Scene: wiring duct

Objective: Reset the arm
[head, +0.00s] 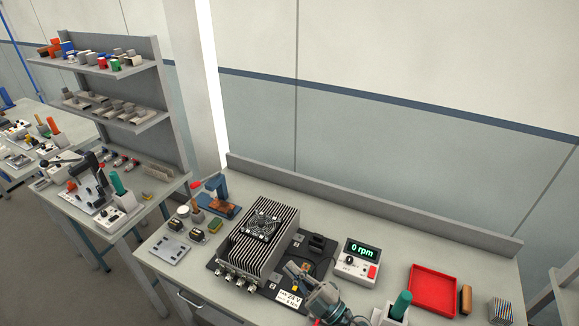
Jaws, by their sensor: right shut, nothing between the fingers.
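My right gripper (293,269) comes in from the bottom edge of the head view. Its fingers are shut with nothing between them. They appear over the black base plate (264,290), just right of the finned grey unit with a fan (260,235). Whether the fingertips touch the plate cannot be told. The gripper covers part of the plate's front right, near a white label reading 24 V (289,297). My left gripper is not in view.
A speed display reading 0 rpm (361,253) stands right of the gripper. A green-handled tool (401,304) is close by at the front. A red tray (433,290) lies farther right. A blue clamp (218,195) and small parts are at the left. A back ledge (370,207) bounds the bench.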

